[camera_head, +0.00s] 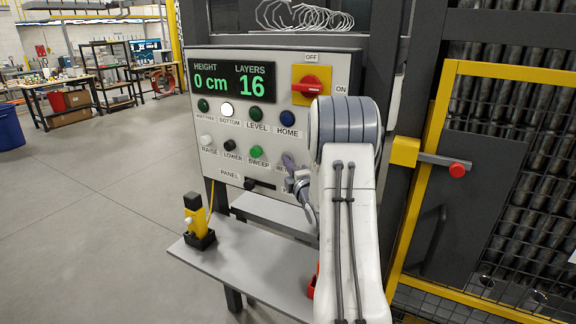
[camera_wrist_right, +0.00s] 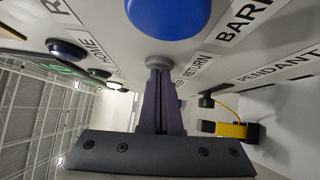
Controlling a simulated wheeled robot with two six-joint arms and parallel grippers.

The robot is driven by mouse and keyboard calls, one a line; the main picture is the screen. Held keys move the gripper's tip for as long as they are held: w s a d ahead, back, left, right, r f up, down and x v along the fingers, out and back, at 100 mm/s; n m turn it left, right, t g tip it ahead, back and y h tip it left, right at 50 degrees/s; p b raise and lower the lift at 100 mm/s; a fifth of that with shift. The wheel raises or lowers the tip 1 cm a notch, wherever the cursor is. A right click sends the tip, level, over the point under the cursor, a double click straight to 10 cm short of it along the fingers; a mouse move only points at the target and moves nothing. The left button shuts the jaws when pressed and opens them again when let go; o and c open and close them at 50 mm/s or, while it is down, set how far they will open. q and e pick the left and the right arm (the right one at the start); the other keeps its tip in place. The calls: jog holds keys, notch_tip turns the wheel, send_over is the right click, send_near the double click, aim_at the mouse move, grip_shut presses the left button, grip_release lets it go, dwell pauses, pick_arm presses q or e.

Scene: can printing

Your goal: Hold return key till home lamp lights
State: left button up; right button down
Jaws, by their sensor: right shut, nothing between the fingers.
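The control panel (camera_head: 230,175) faces me, its display (camera_head: 231,83) reading height 0 cm and layers 16. The home lamp (camera_head: 287,117) is dark blue and looks unlit; it also looks dark in the wrist view (camera_wrist_right: 66,48). The bottom lamp (camera_head: 227,109) looks bright white. My right gripper (camera_head: 290,165) is shut and empty, pointing at the panel. In the wrist view its fingertips (camera_wrist_right: 158,70) meet the grey return key (camera_wrist_right: 160,61), beside the RETURN label; how far it is pressed I cannot tell. In the head view that key is hidden. My left gripper is not in view.
A large blue button (camera_wrist_right: 168,14) sits close to the fingertips. Raise (camera_head: 206,139), lower (camera_head: 229,145) and sweep (camera_head: 256,151) keys are to the left. A yellow pendant (camera_head: 194,217) stands on the grey shelf (camera_head: 240,270). A yellow-framed fence (camera_head: 500,70) is at right.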

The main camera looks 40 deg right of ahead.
jog(key=shift+s+d+r, duration=0.1)
jog(key=shift+d+r, duration=0.05)
jog(key=shift+d, duration=0.1)
dwell(0.7)
jog(key=s+a+f+b, duration=0.1)
jog(key=s+a+b, duration=0.6)
jog(key=s, duration=0.4)
jog(key=shift+a, duration=0.2)
jog(key=shift+f, duration=0.1)
dwell(1.1)
